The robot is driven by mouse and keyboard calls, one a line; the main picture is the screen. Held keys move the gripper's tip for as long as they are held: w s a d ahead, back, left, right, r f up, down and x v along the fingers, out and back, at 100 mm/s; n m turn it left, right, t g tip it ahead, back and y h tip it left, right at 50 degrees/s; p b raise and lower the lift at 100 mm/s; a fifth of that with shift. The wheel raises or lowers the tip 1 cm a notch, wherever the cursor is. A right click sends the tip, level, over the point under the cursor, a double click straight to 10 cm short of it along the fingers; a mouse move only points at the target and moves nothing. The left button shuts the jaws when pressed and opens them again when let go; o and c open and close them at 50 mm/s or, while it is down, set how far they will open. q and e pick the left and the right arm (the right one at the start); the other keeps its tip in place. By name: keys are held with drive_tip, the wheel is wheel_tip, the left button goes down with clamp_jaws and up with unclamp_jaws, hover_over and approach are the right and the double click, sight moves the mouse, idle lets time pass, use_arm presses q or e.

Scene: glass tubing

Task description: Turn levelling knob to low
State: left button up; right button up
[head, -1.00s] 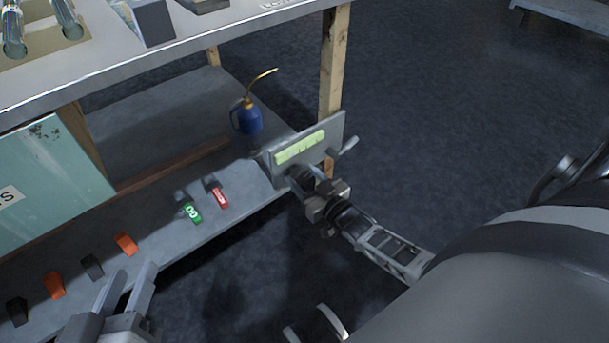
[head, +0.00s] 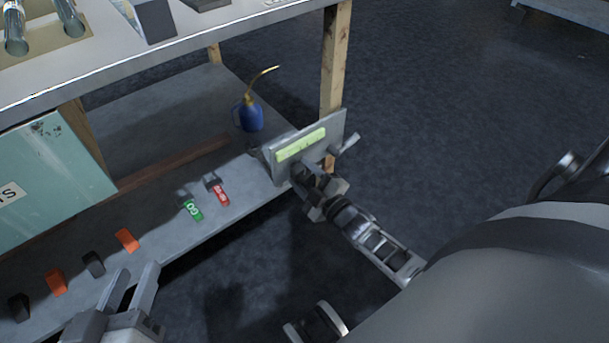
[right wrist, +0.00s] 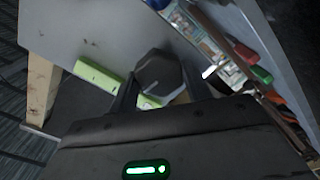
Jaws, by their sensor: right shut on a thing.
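The levelling knob (right wrist: 158,72) is a dark faceted knob on a grey metal plate (head: 333,131) at the end of the lower shelf. In the right wrist view it sits between the fingers of my right gripper (right wrist: 158,88), which is shut on it. In the head view my right gripper (head: 306,178) is at the plate's near face and hides most of the knob. A pale green strip (head: 301,144) is on the plate above it; I cannot read any marks. My left gripper (head: 137,272) is open and empty, over the near edge of the shelf at lower left.
A grey lever (head: 350,142) sticks out right of the plate, near a wooden table leg (head: 335,65). A blue oil can (head: 250,116) stands behind on the shelf (head: 165,215). Floor at right is clear.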

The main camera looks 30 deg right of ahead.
use_arm(q)
drive_tip(key=shift+r, duration=0.2)
use_arm(e)
drive_tip(key=shift+a+f+n, duration=0.1)
drive_tip(key=shift+n, duration=0.7)
drive_tip(key=o, duration=1)
drive_tip(key=shift+c, duration=0.2)
drive_tip(key=s, duration=0.1)
drive_tip(key=s+p, duration=0.1)
drive_tip(key=s, duration=0.3)
drive_tip(key=shift+d+p, duration=0.25)
drive_tip(key=shift+p, duration=0.05)
drive_tip(key=p, duration=0.2)
approach(303, 175)
drive_tip(key=s, duration=0.6)
use_arm(q)
drive_tip(key=shift+w+a+f+m+g+y, duration=0.15)
drive_tip(key=shift+a+f+g+y, duration=0.1)
drive_tip(key=shift+f, duration=0.15)
drive_tip(key=shift+s+a+f+m+g+y, duration=0.15)
drive_tip(key=shift+a+f+g+y, duration=0.1)
drive_tip(key=shift+f, duration=0.15)
use_arm(e)
drive_tip(key=shift+s+d+f, duration=0.1)
drive_tip(key=shift+s+d, duration=0.05)
drive_tip(key=shift+d, duration=0.15)
use_arm(q)
drive_tip(key=shift+w, duration=0.1)
